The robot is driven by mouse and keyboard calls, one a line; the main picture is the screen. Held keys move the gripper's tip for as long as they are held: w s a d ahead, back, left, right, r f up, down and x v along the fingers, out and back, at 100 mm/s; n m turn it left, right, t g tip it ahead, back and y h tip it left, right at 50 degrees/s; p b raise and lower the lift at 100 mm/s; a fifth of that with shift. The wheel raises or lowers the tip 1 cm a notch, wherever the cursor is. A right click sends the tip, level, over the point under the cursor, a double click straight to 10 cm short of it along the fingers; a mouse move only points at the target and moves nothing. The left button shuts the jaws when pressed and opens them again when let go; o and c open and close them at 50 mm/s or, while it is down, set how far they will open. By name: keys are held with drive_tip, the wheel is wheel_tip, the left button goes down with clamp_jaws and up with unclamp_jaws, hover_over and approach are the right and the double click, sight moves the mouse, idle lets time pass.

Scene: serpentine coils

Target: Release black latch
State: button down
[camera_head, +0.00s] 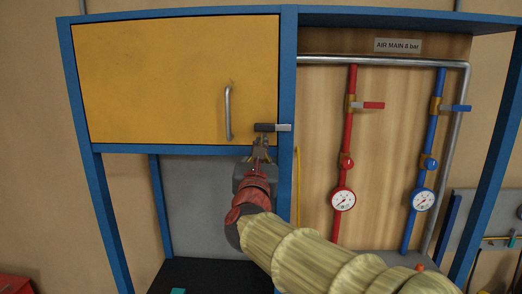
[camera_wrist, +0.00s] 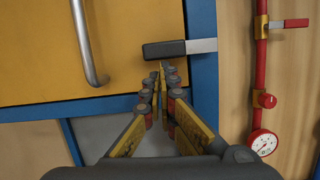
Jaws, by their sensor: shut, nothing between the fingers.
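The black latch (camera_head: 267,127) sits at the lower right of the yellow cabinet door (camera_head: 175,85). Its black part lies horizontally over the door's edge, and a grey metal part (camera_head: 284,128) reaches onto the blue frame post. In the wrist view the black latch (camera_wrist: 164,50) is just above and beyond my fingertips. My gripper (camera_head: 262,142) is shut and empty, just below the latch; in the wrist view its fingers (camera_wrist: 160,68) meet under the black part. I cannot tell whether the tips touch it. The door is shut.
A vertical metal handle (camera_head: 228,112) is on the door, left of the latch. Right of the post (camera_head: 287,80) stand a red pipe (camera_head: 349,135) and a blue pipe (camera_head: 432,130) with valves and gauges. A dark surface (camera_head: 210,275) lies below.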

sight(257, 130)
drive_tip(key=shift+a+r+m+b, duration=0.2)
drive_tip(key=shift+m+b, duration=0.4)
drive_tip(key=shift+b, duration=0.25)
drive_tip(key=r+m+b, duration=0.1)
drive_tip(key=m+b, duration=0.1)
drive_tip(key=m+h+b, duration=0.1)
drive_tip(key=b, duration=0.2)
drive_tip(key=r+m+h+b, duration=0.1)
drive_tip(key=m+b, duration=0.1)
drive_tip(key=shift+a+r+m+g, duration=0.3)
drive_tip(key=shift+a, duration=0.1)
wheel_tip(257, 130, up, 2)
drive_tip(key=m+h+b, duration=0.1)
drive_tip(key=m+b, duration=0.1)
drive_tip(key=m, duration=0.1)
drive_tip(key=shift+g+b, duration=0.3)
drive_tip(key=r+m, duration=0.1)
drive_tip(key=r+m+b, duration=0.1)
drive_tip(key=m, duration=0.1)
drive_tip(key=shift+d+g+h, duration=0.3)
drive_tip(key=shift+d+g, duration=0.05)
drive_tip(key=shift+g, duration=0.05)
drive_tip(key=m, duration=0.1)
drive_tip(key=d+r+m, duration=0.1)
drive_tip(key=m, duration=0.1)
drive_tip(key=shift+r+b, duration=0.3)
drive_tip(key=shift+b, duration=0.1)
drive_tip(key=shift+d+r, duration=0.95)
drive_tip(key=shift+d, duration=0.05)
drive_tip(key=shift+s, duration=0.1)
